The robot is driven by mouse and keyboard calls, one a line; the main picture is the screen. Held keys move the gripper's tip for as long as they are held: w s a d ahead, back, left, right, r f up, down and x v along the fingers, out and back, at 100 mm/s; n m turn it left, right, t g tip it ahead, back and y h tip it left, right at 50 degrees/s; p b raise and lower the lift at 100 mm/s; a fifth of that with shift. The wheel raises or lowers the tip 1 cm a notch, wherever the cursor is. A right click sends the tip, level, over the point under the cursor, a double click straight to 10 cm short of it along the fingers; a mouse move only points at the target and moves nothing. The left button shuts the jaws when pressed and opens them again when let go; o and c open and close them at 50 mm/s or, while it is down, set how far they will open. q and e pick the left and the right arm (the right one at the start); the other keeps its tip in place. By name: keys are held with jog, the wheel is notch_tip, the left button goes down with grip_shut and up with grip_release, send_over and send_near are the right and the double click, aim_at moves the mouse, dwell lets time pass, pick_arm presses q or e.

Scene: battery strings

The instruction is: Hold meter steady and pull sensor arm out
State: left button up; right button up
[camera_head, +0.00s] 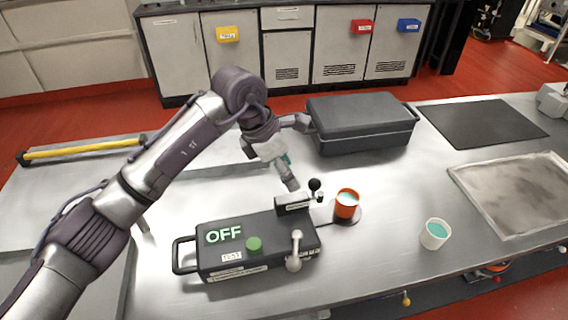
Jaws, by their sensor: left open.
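My left gripper (287,172) is above and behind the meter, close to the block and knob. It is open, and its fingers are partly hidden by its own wrist. My right gripper is not in view.
An orange cup (347,203) stands on a round plate right of the meter. A white cup (434,234) with teal content stands further right. A dark case (362,124) lies behind. A black mat (483,124), a worn tray (520,190) and a yellow bar (80,150) lie around.

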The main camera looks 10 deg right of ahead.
aim_at(302, 195)
pick_arm(q)
jog(key=x, duration=1)
jog(key=shift+d+f, duration=0.2)
jog(key=shift+f, duration=0.05)
grip_shut()
